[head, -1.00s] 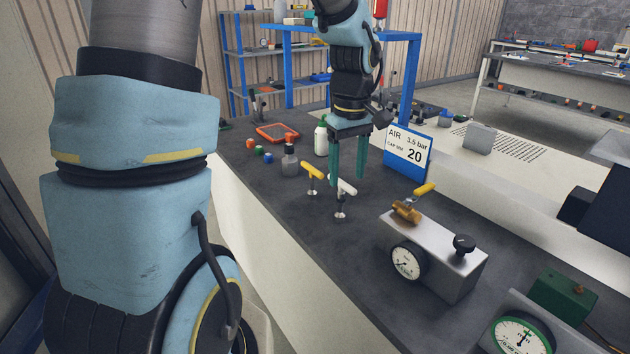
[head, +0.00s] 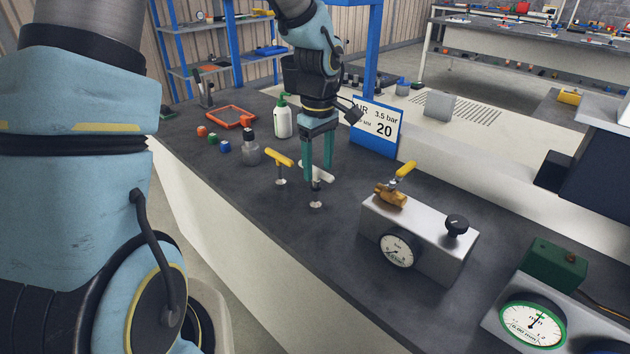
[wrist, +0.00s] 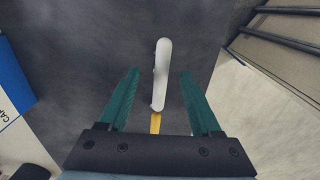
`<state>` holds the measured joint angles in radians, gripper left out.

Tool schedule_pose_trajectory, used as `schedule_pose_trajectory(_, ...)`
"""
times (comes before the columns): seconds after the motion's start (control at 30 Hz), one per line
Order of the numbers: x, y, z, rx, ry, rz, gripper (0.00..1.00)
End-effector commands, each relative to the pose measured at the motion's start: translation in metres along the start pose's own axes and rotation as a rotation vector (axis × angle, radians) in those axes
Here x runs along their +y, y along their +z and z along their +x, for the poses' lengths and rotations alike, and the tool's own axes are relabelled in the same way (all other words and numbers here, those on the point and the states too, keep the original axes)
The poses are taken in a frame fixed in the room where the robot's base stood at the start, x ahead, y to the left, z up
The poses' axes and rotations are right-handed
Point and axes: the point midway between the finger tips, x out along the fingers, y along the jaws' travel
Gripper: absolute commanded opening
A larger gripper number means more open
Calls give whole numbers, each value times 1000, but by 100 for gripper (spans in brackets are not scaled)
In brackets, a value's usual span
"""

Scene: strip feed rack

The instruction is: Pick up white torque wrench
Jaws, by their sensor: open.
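The white torque wrench (head: 317,173) has a white bar handle on a metal stem and stands upright on the dark bench top. In the wrist view its white handle (wrist: 161,75) lies lengthwise between the two green fingers. My gripper (head: 318,177) points down at it with fingers apart, one on each side of the handle in the head view. In the wrist view my gripper (wrist: 160,73) shows a gap between each finger and the handle. The fingers partly hide the handle in the head view.
A yellow-handled tool (head: 279,157) stands close by to the left; its yellow handle (wrist: 155,123) shows just below the white one. The front bench top is clear.

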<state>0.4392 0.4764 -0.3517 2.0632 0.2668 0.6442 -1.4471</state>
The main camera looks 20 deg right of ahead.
Motion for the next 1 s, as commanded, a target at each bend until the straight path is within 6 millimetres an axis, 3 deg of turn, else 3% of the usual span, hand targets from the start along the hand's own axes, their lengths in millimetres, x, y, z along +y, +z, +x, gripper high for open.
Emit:
schedule_pose_trajectory(0.33,-2,-6,42,-2,-2,1,65)
schedule_pose_trajectory(0.67,-2,-6,49,-1,0,0,64)
schedule_pose_trajectory(1.0,-2,-6,49,-1,0,0,26)
